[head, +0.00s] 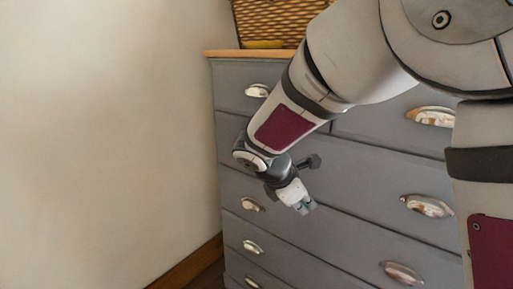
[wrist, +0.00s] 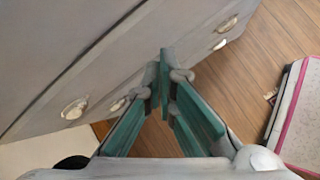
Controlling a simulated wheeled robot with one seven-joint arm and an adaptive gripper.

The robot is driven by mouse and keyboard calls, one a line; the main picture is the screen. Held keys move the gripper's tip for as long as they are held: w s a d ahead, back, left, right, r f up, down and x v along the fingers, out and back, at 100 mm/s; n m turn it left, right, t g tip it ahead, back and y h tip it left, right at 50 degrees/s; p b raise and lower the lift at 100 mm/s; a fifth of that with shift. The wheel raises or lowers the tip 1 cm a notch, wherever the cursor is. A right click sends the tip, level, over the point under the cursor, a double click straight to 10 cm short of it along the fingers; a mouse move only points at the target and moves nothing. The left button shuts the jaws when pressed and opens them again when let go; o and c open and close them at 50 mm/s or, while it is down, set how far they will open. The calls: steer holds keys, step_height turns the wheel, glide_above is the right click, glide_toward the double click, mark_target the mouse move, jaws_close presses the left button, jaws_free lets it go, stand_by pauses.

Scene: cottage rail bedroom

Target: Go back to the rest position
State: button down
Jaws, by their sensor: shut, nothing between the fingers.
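My gripper (head: 305,206) hangs in front of the grey chest of drawers (head: 350,172) in the head view, with its fingers pointing down and to the right. In the wrist view my gripper (wrist: 163,85) shows green-lined fingers that meet at their tips. It is shut, with nothing between the fingers. The chest of drawers (wrist: 60,50) fills the upper left of the wrist view, and the gripper appears apart from it. My arm crosses the head view from the upper right and hides part of the drawer fronts.
Metal cup handles (head: 428,206) stick out from the drawers. A woven basket (head: 268,22) stands on the chest top. A bare wall (head: 100,130) lies to the left. The wrist view shows clear wooden floor (wrist: 255,60) and a pale item with pink edging (wrist: 300,115) at right.

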steer(key=s+d+r+m+g+y, duration=0.1)
steer(key=s+d+r+m, duration=0.3)
steer(key=s, duration=0.5)
steer(key=s+d+r+m+g+y, duration=0.1)
steer(key=s+d+r+m+g, duration=0.15)
steer(key=s+d+m, duration=0.5)
steer(key=s+a+f+m+y, duration=0.15)
steer(key=s+m, duration=0.25)
steer(key=s, duration=0.7)
steer(key=s+a+m+y, duration=0.2)
steer(key=s+m, duration=0.3)
steer(key=s, duration=0.5)
step_height(320, 180, up, 23)
steer(key=t+p, duration=0.3)
steer(key=p, duration=1.8)
steer(key=shift+s+a, duration=0.2)
steer(key=shift+a, duration=0.05)
steer(key=shift+y, duration=0.25)
